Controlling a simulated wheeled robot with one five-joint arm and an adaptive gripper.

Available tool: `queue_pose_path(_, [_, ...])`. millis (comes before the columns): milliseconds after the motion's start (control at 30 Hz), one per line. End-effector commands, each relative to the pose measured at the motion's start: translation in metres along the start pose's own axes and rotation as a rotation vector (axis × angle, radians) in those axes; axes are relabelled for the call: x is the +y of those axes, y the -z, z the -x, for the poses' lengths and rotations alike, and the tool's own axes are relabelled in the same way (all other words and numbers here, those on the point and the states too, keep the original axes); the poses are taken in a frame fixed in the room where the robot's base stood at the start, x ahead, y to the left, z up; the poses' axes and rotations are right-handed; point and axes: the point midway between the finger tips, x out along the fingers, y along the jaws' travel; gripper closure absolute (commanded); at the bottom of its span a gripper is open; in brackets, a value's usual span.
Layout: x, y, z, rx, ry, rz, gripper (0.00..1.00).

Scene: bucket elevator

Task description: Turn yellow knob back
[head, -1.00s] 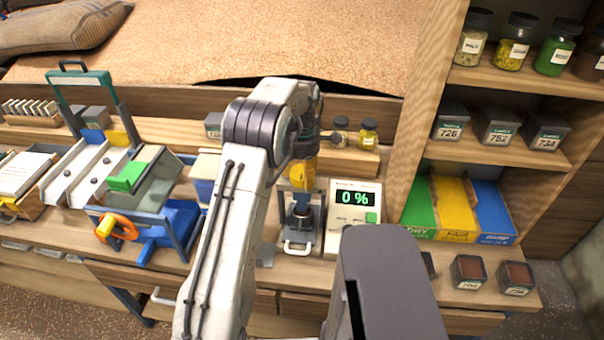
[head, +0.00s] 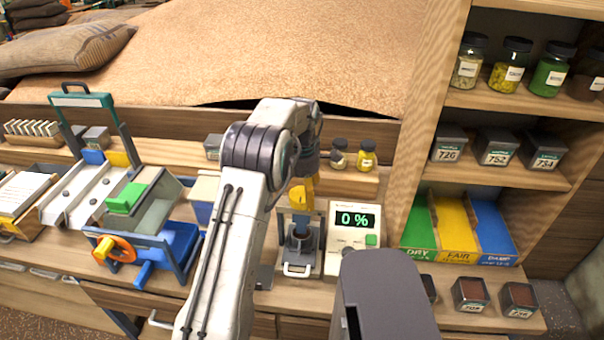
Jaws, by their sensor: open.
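A yellow knob (head: 300,194) sits on top of a small press-like device (head: 302,238) in the middle of the bench. My gripper (head: 304,170) hangs at the end of my white arm, pointing down just above the yellow knob. My wrist and arm hide part of the knob and its back side. The fingertips are small and dark here; I cannot tell whether they touch the knob. A dark cup-like part (head: 300,240) shows under the knob, inside the device's frame.
A meter reading "0 %" (head: 354,236) stands just right of the device. A blue machine with an orange wheel (head: 165,243) is at left. Two small jars (head: 367,158) stand behind. A wooden shelf upright (head: 418,130) rises at right; dark tins (head: 470,295) line the front right.

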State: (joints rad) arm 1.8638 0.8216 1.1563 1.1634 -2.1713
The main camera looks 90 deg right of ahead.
Motion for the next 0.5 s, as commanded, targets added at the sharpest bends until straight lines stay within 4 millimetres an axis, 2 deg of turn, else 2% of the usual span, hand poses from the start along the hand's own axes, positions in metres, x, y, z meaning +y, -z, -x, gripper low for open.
queue_pose_path(300, [0.001,-0.001,0.056,-0.003,-0.005,0.000,0.09])
queue_pose_path(500, [0.000,-0.001,0.086,-0.002,-0.004,0.000,0.09])
